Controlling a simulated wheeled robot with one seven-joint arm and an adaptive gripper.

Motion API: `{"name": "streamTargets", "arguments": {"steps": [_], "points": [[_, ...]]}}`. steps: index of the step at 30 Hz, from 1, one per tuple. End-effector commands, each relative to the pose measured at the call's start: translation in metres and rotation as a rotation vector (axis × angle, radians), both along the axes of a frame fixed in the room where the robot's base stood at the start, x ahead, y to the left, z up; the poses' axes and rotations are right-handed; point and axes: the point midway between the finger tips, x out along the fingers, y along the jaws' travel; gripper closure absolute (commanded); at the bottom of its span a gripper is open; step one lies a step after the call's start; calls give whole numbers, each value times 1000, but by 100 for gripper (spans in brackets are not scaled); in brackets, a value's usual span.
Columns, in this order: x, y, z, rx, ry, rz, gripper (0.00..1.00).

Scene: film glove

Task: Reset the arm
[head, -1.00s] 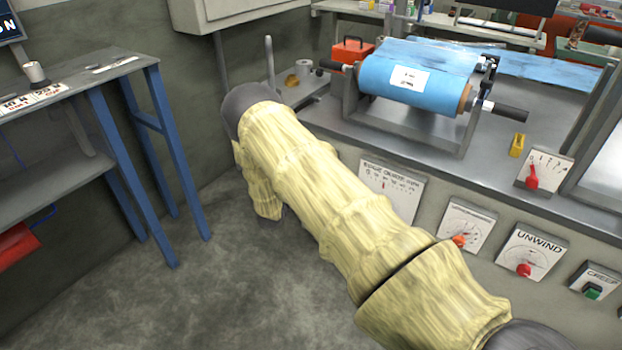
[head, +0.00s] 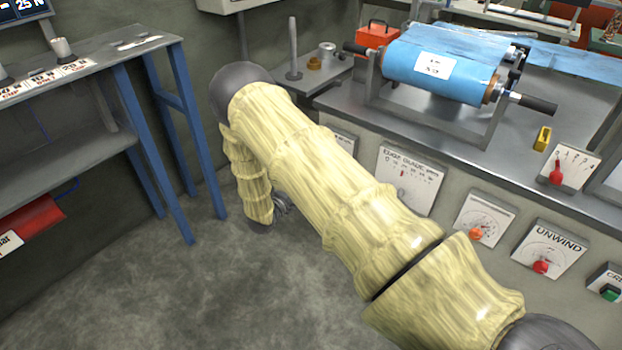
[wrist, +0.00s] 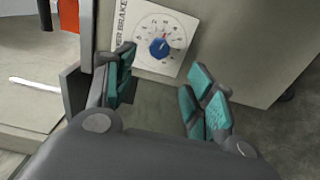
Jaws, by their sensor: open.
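My arm, in a pale yellow sleeve, reaches across the middle of the head view and bends down at its far end. My gripper shows in the wrist view (wrist: 165,98) with its teal-padded fingers spread apart and nothing between them. In the head view only a small dark part of it shows at the sleeve's lower end, above the floor. Beyond the fingers in the wrist view is a dial plate with a blue knob (wrist: 159,48), on a grey cabinet face; the fingers appear apart from it.
A machine bench with a blue film roll (head: 440,70) stands at right. Its front has an edge guide plate (head: 410,180) and an unwind dial (head: 541,255). A blue-legged table (head: 185,120) stands at left. Grey floor (head: 200,290) is clear between them.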

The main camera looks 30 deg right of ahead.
Motion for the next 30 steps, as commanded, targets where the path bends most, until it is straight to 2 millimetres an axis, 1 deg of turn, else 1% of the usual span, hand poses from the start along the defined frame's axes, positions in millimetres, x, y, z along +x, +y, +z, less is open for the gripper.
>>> {"name": "streamTargets", "arguments": {"steps": [12, 14, 17, 20, 23, 24, 26, 27, 29, 30], "points": [[-1, -1, -1, 4, -1, 3, 46], [-3, -1, -5, 16, -3, 15, 46], [-13, -1, -20, 73, -12, 64, 46], [-32, 3, -46, 183, -25, 138, 46], [-61, 12, -77, 338, -29, 206, 46], [-74, 17, -89, 404, -28, 224, 46], [-96, 25, -106, 506, -24, 243, 46], [-112, 31, -117, 576, -18, 249, 46], [-137, 41, -132, 684, -6, 249, 46], [-156, 48, -141, 756, 5, 241, 46]]}}
